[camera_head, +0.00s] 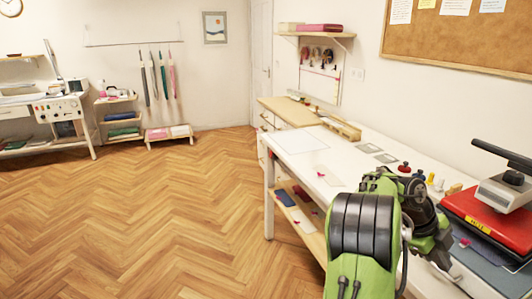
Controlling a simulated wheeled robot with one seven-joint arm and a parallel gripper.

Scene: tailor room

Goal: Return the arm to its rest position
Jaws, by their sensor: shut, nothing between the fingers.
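My green and black arm rises from the bottom of the head view, right of centre, and is bent in front of the white worktable (300,140). My gripper (444,264) is at the arm's far end, on its right side, over the table's front edge. It is shut and holds nothing. Its fingertips are small and partly hidden by the arm's own links.
A red press with a grey top (490,212) stands close to the right of my gripper. Several thread spools (418,175) and flat grey squares (369,148) lie behind the arm. A lower shelf (308,232) holds small items. The wooden floor (150,220) at left is clear.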

